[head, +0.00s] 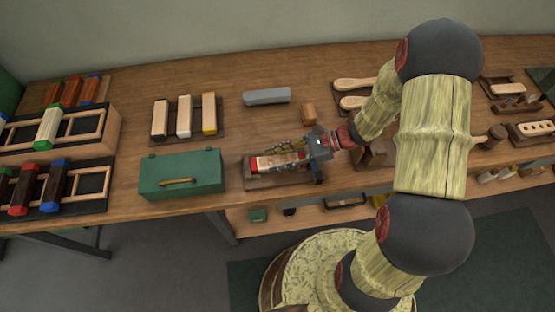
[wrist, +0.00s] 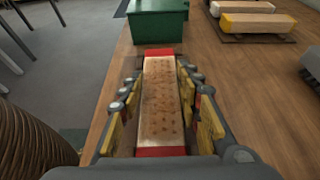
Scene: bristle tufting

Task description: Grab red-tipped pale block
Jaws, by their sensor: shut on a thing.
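The red-tipped pale block (head: 278,161) is at the front edge of the bench, right of the green box. In the wrist view the pale block (wrist: 161,100) lies lengthwise between the fingers, with a red band at each end and several small brown spots on its face. My gripper (head: 280,158) is shut on it, one yellow-padded finger along each long side. The wrist view shows the two fingers (wrist: 158,105) against its sides. A dark wooden holder (head: 250,181) is under or just below the block; I cannot tell whether they touch.
A green box (head: 182,174) stands left of my gripper. Behind it, a dark tray (head: 172,134) holds three pale blocks. A grey bar (head: 266,96) and a small brown block (head: 309,113) lie further back. Racks of coloured-tip blocks (head: 48,130) fill the left. Bare wood lies between them.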

